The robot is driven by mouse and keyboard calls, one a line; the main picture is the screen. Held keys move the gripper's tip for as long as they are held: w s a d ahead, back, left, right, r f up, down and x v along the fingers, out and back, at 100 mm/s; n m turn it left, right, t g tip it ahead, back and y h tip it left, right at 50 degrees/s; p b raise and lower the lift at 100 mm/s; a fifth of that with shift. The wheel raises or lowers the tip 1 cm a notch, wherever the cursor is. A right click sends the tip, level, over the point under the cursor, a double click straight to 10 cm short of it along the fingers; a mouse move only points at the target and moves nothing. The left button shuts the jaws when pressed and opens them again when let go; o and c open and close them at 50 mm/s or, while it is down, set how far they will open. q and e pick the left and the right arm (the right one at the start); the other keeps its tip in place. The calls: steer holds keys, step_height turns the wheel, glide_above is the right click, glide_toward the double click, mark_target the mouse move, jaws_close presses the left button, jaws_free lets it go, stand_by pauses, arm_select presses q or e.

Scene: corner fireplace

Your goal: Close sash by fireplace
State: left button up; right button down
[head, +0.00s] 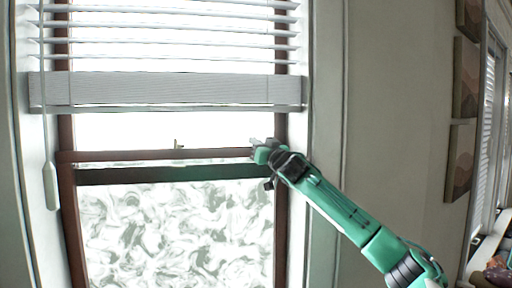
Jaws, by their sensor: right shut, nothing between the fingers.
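A brown-framed sash window fills the left and middle of the head view. A thin brown rail (120,155) runs across it, with a small catch (178,146) on top. A darker rail (150,174) lies just below, and a narrow bright gap shows between the two. The lower pane (175,230) has a swirled grey-white pattern. My right arm reaches in from the lower right. My right gripper (254,147) is shut and empty at the right end of the thin rail; whether it touches the rail I cannot tell. My left gripper is not in view.
A white slatted blind (170,90) hangs over the upper window, its bottom edge above my right gripper. Its wand (50,185) hangs at the left. Pictures (461,160) hang on the right wall, with another blind-covered window (485,130) beyond.

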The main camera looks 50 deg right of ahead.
mark_target(250, 168)
steer(key=shift+f, duration=0.4)
step_height(250, 168, down, 9)
steer(key=b, duration=0.8)
steer(key=shift+a+f, duration=0.1)
steer(key=shift+a, duration=0.05)
